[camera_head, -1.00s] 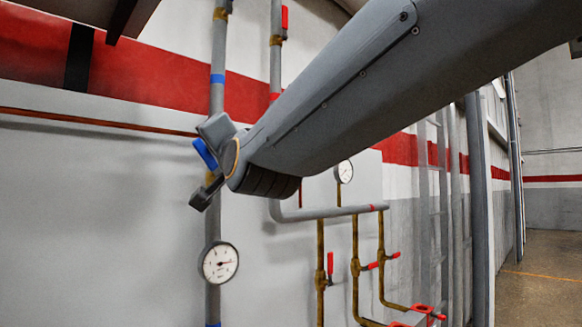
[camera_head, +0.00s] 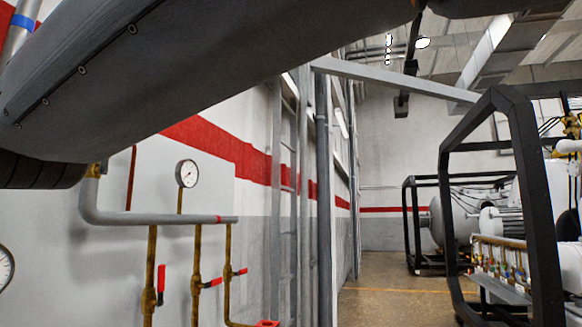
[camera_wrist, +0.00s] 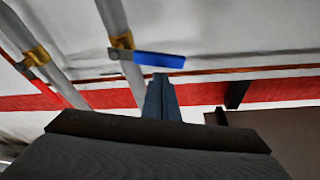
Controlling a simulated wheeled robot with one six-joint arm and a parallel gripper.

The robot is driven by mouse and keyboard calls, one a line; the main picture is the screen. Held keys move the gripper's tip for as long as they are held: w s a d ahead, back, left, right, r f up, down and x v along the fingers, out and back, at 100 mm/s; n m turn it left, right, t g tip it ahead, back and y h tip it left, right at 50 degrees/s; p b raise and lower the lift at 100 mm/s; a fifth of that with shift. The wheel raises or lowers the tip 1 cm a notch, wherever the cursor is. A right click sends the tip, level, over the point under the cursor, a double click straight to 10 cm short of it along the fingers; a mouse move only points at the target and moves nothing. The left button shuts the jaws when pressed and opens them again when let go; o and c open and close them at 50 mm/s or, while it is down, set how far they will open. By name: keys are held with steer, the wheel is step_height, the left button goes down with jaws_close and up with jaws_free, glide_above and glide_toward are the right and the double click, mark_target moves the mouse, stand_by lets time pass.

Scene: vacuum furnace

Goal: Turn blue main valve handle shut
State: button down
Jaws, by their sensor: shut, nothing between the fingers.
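The blue valve handle (camera_wrist: 159,60) shows in the wrist view, joined by a grey piece to a brass fitting (camera_wrist: 122,42) on a grey pipe. It points right, crosswise to the pipe's slanted run. My gripper (camera_wrist: 160,82) is shut and empty, with its fingertips just below the handle's middle in the picture. I cannot tell whether they touch it. In the head view the handle and my gripper are outside the frame, and only my arm crosses the upper left.
Brass pipes with red handles (camera_head: 160,284) and a gauge (camera_head: 186,173) are on the wall in the head view. A second pipe with a brass fitting (camera_wrist: 37,54) runs left of the valve in the wrist view. Black frames (camera_head: 529,190) stand right; floor (camera_head: 385,290) between is clear.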

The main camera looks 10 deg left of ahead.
steer(key=d+b, duration=0.2)
steer(key=d, duration=0.7)
steer(key=shift+s+d, duration=0.15)
steer(key=shift+s, duration=0.3)
steer(key=shift+f, duration=0.1)
